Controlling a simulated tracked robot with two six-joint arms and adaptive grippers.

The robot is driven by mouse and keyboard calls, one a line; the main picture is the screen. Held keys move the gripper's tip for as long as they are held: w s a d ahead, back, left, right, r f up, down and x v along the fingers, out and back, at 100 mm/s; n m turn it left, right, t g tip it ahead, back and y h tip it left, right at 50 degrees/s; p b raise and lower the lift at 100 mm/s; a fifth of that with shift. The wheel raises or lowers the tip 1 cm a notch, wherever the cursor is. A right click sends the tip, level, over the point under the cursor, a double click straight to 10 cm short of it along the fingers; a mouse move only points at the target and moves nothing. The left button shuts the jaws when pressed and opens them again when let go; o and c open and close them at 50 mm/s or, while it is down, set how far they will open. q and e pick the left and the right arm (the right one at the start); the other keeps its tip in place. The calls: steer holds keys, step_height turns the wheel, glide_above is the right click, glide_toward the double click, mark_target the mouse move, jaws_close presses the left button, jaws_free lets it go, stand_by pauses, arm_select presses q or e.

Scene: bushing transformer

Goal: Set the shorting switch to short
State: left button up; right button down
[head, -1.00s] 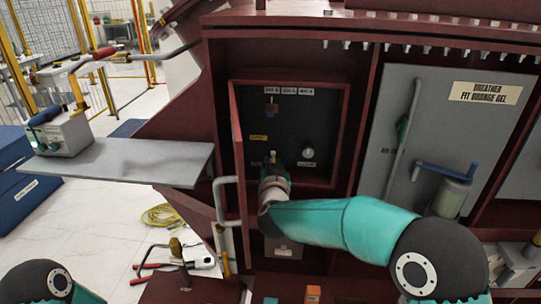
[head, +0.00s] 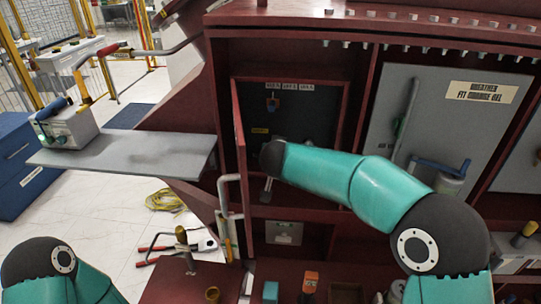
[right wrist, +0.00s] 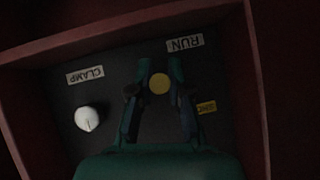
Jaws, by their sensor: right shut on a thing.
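A dark panel (head: 312,127) sits recessed in the dark red cabinet. In the right wrist view my right gripper (right wrist: 160,90) is shut on a switch handle with a round yellow end (right wrist: 160,83). Labels RUN (right wrist: 185,43) and CLAMP (right wrist: 85,76) and a small yellow tag (right wrist: 206,107) lie around it, turned over in this view. I cannot tell which position the switch is in. In the head view my right arm covers the handle and most of the gripper. My left gripper is out of view; only part of its arm shows at the lower left.
A white knob (right wrist: 88,118) is beside the handle. Red compartment walls (right wrist: 257,90) stand close around. An open door edge (head: 239,150) and bent pipe (head: 222,190) are left of the panel. A grey shelf (head: 130,155) carries a device (head: 70,128). A grey breather panel (head: 440,120) is at right.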

steer(key=shift+r, duration=0.25)
steer(key=c, duration=1.4)
jaws_free()
steer(key=shift+w, duration=0.1)
steer(key=o, duration=0.3)
steer(key=shift+f, duration=0.1)
steer(key=v, duration=1.2)
